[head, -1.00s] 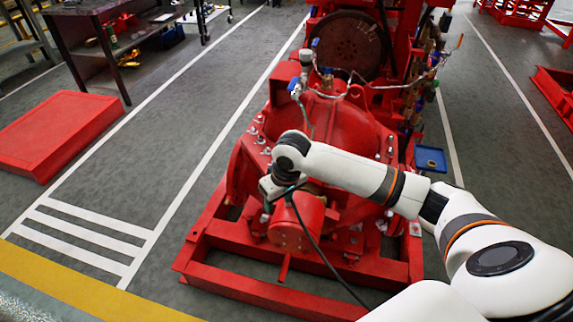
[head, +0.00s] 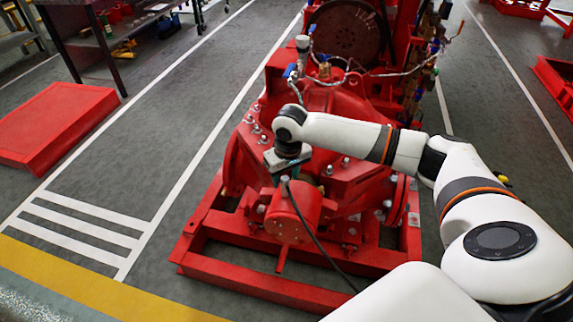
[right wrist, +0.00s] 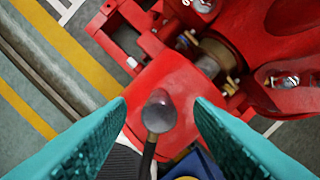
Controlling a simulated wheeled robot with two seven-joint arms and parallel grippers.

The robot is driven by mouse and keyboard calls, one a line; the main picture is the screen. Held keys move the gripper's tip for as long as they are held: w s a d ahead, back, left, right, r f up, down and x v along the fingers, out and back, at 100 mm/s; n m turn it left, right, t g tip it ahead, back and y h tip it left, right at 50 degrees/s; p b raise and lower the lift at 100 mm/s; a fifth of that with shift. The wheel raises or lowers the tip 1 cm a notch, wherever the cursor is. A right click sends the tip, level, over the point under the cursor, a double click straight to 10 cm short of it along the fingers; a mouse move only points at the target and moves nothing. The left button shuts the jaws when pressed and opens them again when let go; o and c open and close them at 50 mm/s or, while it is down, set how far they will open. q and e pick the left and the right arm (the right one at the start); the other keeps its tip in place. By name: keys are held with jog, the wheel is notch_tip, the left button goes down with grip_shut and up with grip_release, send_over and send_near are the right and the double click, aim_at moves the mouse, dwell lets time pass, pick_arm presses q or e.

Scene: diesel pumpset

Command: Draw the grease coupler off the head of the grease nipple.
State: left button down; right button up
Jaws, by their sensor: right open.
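The grease coupler (head: 285,179) is a small grey rounded piece on top of the red cylindrical housing (head: 297,212), with a dark hose trailing from it. In the right wrist view the coupler (right wrist: 159,112) sits between the two teal fingers, with a visible gap on each side. My right gripper (right wrist: 160,108) is open and holds nothing. In the head view the right gripper (head: 287,168) is just above and behind the coupler, partly hidden by the wrist. The grease nipple is not visible; the coupler covers the spot. My left gripper is not in view.
The red pumpset (head: 250,165) stands on a red base frame (head: 262,286). Its studs and pipework rise behind my wrist. The dark hose (head: 322,250) runs down to the right, below my arm. A red platform (head: 55,125) lies on the floor at left.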

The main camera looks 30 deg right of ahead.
aim_at(285, 178)
jog(key=shift+w+f, duration=0.2)
jog(key=shift+f, duration=1.4)
grip_shut()
jog(key=c, duration=0.9)
grip_release()
jog(key=shift+r+p, duration=1.6)
jog(key=shift+p, duration=0.8)
jog(key=shift+r, duration=0.1)
jog(key=shift+r+p, duration=2.45)
jog(key=shift+p, duration=0.7)
